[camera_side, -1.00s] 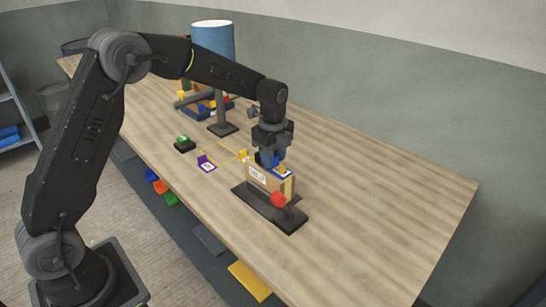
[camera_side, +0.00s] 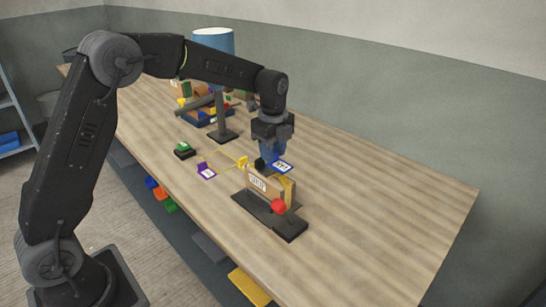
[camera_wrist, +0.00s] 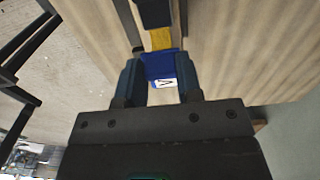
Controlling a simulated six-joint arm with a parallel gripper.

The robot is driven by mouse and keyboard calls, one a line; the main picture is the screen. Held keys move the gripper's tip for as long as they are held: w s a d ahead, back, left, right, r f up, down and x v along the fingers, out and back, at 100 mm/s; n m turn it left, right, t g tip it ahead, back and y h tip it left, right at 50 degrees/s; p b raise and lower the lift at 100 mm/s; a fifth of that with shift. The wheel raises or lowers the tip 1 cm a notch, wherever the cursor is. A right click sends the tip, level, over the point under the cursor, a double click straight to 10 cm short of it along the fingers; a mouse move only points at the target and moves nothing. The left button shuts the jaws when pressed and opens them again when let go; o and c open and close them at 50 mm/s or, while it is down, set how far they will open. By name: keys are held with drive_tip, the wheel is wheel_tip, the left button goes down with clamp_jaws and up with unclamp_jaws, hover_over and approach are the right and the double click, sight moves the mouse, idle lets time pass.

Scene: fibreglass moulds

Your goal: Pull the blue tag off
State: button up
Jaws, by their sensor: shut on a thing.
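The blue tag (camera_side: 282,167) with a white marked face is between the fingers of my gripper (camera_side: 271,156). In the wrist view the blue tag (camera_wrist: 160,66) shows between the two dark blue fingers of my gripper (camera_wrist: 158,82), which are shut on it. In the side view the tag appears apart from the tan block (camera_side: 266,183), just behind and above it. The block stands on a black base (camera_side: 262,213) and has a white label on its front. A yellow part (camera_wrist: 161,39) shows beyond the tag in the wrist view.
A red knob (camera_side: 278,206) sits at the base's front. A purple tag (camera_side: 206,171) and a yellow tag (camera_side: 242,162) lie to the left, near a black box with a green button (camera_side: 184,150). A blue lamp (camera_side: 214,42) stands behind. The table's right side is clear.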

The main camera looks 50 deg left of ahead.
drive_tip(key=shift+r, duration=3.3)
